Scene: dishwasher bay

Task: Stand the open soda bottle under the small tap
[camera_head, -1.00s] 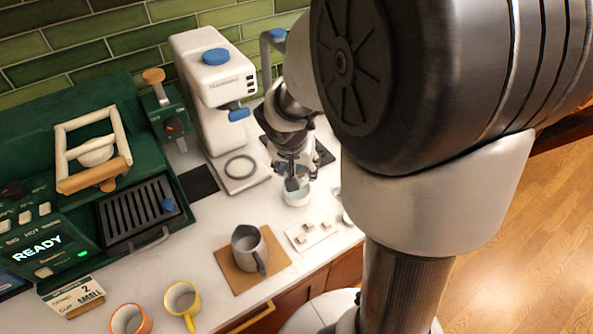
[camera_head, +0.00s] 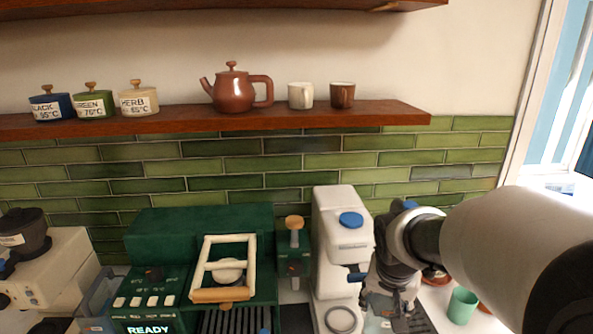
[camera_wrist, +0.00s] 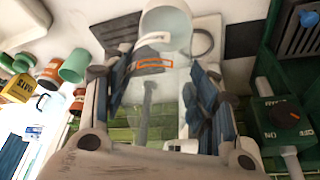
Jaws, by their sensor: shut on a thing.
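My gripper (camera_head: 392,290) is in front of the wall, right of the white machine (camera_head: 343,240). In the wrist view its fingers (camera_wrist: 160,90) are shut on a clear, see-through vessel (camera_wrist: 172,75) with an orange-outlined mark. It looks like the soda bottle, but its outline is hard to tell from what shows through it. Its mouth and contents are not clear. A small blue top (camera_head: 409,204), perhaps of the small tap, shows behind my arm; the rest of it is mostly hidden. I cannot tell whether the vessel is under it.
The white machine, with its blue cap and lever, stands close left of my gripper. Left of it are a green control (camera_head: 294,258) and the green brewer (camera_head: 200,240). A green cup (camera_head: 462,305) stands right of my gripper. The wooden shelf (camera_head: 215,121) holds crockery.

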